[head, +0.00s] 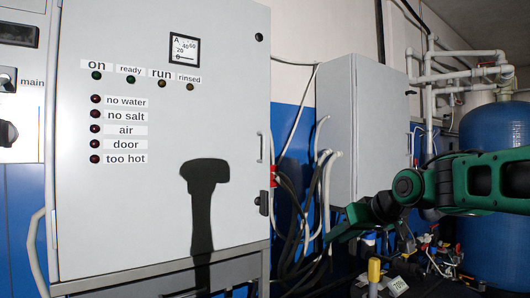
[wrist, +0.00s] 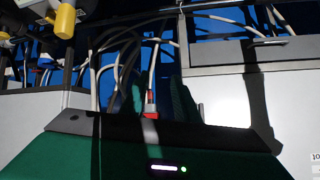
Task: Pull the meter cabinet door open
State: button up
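The meter cabinet (head: 155,200) is the large light-grey box filling the left of the head view, with a dial marked A and rows of lamps on its front. Its door looks shut. A slim upright handle (head: 261,148) is at the door's right edge, with a black latch (head: 263,202) below it. My gripper (head: 340,233) is to the right of the cabinet and lower than the handle, apart from both. In the wrist view, my gripper's two dark green fingers (wrist: 158,98) stand apart with cables and a red connector seen beyond the gap. I see nothing held.
A smaller grey cabinet (head: 353,130) hangs to the right, behind my arm. Loose cables (head: 295,215) hang between the cabinets. A yellow-capped post (head: 374,270) stands low in front, and a blue tank (head: 490,245) is at far right.

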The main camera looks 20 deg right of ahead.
aim_at(269, 147)
jog(key=w+a+r+n+t+y, duration=0.2)
jog(key=w+a+r, duration=0.1)
jog(key=r, duration=0.5)
jog(key=w+a+r+n+t+y, duration=0.2)
jog(key=a+r+y, duration=0.1)
jog(key=r, duration=0.4)
jog(key=w+a+r+n+t+y, duration=0.1)
jog(key=w+a+r+n+y, duration=0.15)
jog(key=r, duration=0.55)
jog(key=shift+m+h, duration=0.25)
jog(key=x, duration=1.1)
jog(key=shift+w+a+r, duration=0.15)
jog(key=shift+a, duration=0.05)
grip_shut()
